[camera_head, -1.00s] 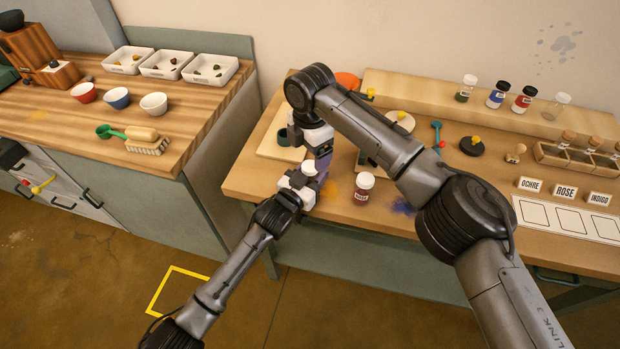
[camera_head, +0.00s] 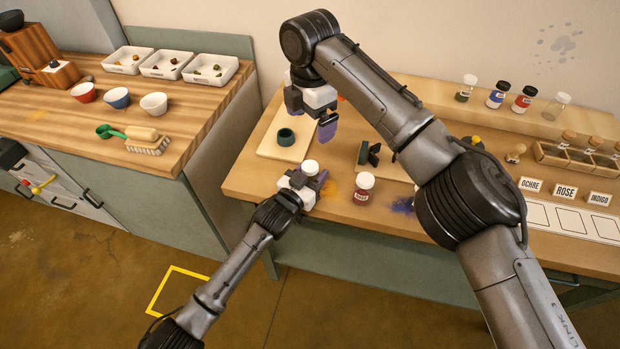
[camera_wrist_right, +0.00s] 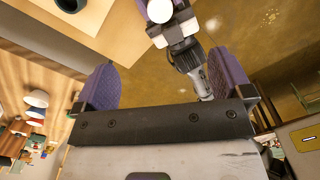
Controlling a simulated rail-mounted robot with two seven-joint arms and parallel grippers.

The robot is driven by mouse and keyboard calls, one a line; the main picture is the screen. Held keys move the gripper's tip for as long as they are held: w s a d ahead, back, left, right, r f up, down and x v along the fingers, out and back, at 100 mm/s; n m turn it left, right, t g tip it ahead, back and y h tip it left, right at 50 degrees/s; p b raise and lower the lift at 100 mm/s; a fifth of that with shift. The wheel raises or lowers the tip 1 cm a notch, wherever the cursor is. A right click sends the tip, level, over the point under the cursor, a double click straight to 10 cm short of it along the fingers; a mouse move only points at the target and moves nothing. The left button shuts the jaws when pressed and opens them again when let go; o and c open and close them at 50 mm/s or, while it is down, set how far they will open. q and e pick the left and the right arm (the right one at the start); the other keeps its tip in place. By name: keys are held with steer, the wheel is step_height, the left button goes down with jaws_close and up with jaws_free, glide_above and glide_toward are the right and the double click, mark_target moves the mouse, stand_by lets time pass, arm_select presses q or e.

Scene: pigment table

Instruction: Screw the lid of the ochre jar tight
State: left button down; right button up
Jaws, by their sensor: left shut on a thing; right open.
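My left gripper (camera_head: 305,187) is shut on a white-lidded jar (camera_head: 311,168) at the table's front edge. The gripper hides the jar's body, so I cannot read its label or see its colour. The lid sits on top of the jar; how tight it is does not show. In the right wrist view the white lid (camera_wrist_right: 159,10) shows beyond the fingers, clear of them. My right gripper (camera_head: 322,128) is open and empty, raised above and behind the jar. Its purple finger pads are wide apart in the right wrist view (camera_wrist_right: 166,65).
A dark red jar (camera_head: 362,192) with a pale lid stands just right of the held jar. A dark green holder (camera_head: 369,154) stands further right. Name cards (camera_head: 565,191) and white squares (camera_head: 570,222) lie at right.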

steer(key=shift+r, duration=1.4)
arm_select(q)
steer(key=shift+c, duration=2.2)
jaws_free()
steer(key=shift+s+a, duration=0.25)
steer(key=shift+s, duration=0.1)
steer(key=p+v, duration=0.3)
steer(key=v, duration=1)
arm_select(e)
step_height(320, 180, up, 3)
steer(key=shift+r, duration=0.2)
